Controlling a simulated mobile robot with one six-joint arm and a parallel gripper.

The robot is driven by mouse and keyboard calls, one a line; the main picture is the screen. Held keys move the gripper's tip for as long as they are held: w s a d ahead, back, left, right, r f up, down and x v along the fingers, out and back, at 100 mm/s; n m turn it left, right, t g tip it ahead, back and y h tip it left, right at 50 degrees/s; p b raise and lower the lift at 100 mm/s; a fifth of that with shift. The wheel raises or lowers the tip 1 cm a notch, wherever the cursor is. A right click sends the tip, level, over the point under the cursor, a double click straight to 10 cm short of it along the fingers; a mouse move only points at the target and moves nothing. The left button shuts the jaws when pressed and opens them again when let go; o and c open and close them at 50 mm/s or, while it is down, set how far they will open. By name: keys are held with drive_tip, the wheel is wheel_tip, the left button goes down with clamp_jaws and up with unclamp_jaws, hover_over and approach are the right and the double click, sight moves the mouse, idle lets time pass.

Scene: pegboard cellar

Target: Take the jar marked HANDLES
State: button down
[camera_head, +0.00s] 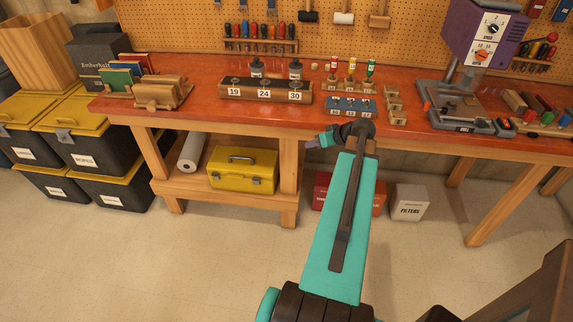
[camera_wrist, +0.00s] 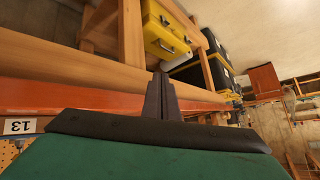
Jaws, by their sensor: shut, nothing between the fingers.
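I cannot make out any jar marked HANDLES in either view. My gripper (camera_head: 314,142) is in front of the workbench's front edge, pointing left, below the blue block. In the wrist view my gripper (camera_wrist: 161,100) shows its two dark fingers pressed together, with nothing between them. The nearest containers on the orange workbench (camera_head: 205,112) are two dark bottles (camera_head: 257,70) behind a wooden block marked 19, 24 and 30, and small bottles with red, yellow and green caps (camera_head: 352,70).
A blue block (camera_head: 350,105) and small wooden blocks (camera_head: 397,108) stand near the bench edge. A purple drill press (camera_head: 482,35) is at right. Below are a yellow toolbox (camera_head: 243,170) and a box marked FILTERS (camera_head: 410,203). Yellow-lidded bins (camera_head: 85,135) stand left. The front floor is clear.

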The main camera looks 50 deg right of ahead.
drive_tip(key=s+d+r+t+h, duration=0.2)
drive_tip(key=s+d+r+h, duration=0.1)
drive_tip(key=s+d+r, duration=0.8)
wheel_tip(320, 180, up, 3)
drive_tip(key=shift+d+r+h, duration=0.1)
drive_tip(key=shift+d+h, duration=0.3)
drive_tip(key=shift+d, duration=0.45)
